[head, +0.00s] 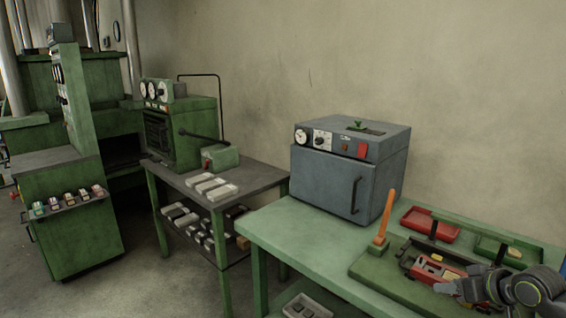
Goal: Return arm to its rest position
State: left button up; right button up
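My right arm comes in at the lower right corner of the head view, dark grey with a yellow-green ring at a joint. Its gripper (449,288) is above the right part of the green table (300,238), close to a red device (432,270). The fingers are small and seen at an angle, so I cannot tell whether they are open or shut. I see nothing clearly held in them. My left arm and gripper are not in view.
A grey oven (330,180) stands at the back of the green table. An orange lever (387,217) stands upright near the red device, with a red tray (430,224) behind. A green machine (182,130) stands on another table. The green table's left front is clear.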

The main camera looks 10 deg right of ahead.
jog(key=s+a+f+n+g+h, duration=0.1)
jog(key=s+a+f+g, duration=0.1)
jog(key=s+a+f, duration=0.45)
jog(key=s+a+f+g, duration=0.1)
jog(key=s+a+f, duration=0.3)
jog(key=s+f, duration=0.45)
jog(key=s+a+f+m+g+h, duration=0.1)
jog(key=s+a+h, duration=0.1)
jog(key=s, duration=0.6)
jog(key=s+a+f+m+g+h, duration=0.1)
jog(key=s+a+g+h, duration=0.1)
jog(key=s, duration=0.7)
notch_tip(320, 180, down, 26)
jog(key=d+g, duration=0.1)
jog(key=d, duration=0.1)
jog(key=s+a+f+g+y, duration=0.1)
jog(key=s+f, duration=1.3)
jog(key=s, duration=0.1)
jog(key=shift+s+a+f+m, duration=0.25)
jog(key=shift+a+f+m, duration=0.05)
jog(key=shift+f, duration=0.1)
